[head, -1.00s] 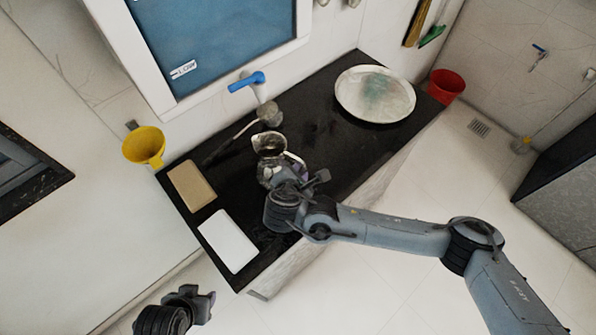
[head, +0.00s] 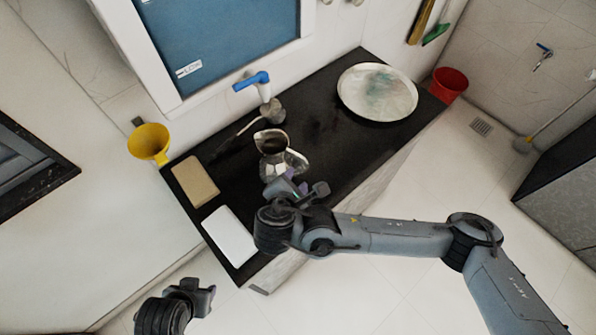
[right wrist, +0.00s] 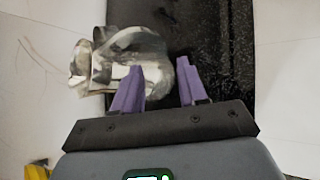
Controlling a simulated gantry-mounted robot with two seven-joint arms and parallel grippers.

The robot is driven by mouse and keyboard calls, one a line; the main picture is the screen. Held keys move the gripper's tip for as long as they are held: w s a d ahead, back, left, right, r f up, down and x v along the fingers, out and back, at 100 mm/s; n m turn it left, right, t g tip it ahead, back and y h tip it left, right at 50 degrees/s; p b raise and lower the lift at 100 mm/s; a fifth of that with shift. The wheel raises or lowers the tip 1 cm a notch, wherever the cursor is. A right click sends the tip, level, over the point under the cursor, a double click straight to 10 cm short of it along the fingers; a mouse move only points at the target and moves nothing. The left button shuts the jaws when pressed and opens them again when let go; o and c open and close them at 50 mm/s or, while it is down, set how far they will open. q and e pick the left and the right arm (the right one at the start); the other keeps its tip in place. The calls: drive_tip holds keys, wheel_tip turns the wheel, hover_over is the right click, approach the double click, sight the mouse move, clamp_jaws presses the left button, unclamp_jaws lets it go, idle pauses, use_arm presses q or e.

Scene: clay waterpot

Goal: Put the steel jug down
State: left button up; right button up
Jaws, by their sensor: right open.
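The steel jug (head: 278,160) stands upright on the black counter, below the blue tap in the head view. It also shows in the right wrist view (right wrist: 130,58), just beyond my fingers. My right gripper (head: 298,184) is open on the near side of the jug. Its two purple fingers (right wrist: 160,86) are spread; the left one overlaps the jug's near edge in the wrist view, and I cannot tell whether it touches. My left gripper (head: 198,296) hangs at the lower left, away from the counter; its finger opening is unclear.
The black counter (head: 330,140) carries a large steel plate (head: 377,92), a tan block (head: 194,181) and a white tray (head: 229,235). A blue tap (head: 251,81) juts above a small grey pot (head: 272,110). A yellow funnel-like vessel (head: 149,142) is at the left. Counter right of the jug is clear.

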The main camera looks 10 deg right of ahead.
drive_tip(key=shift+v, duration=2.15)
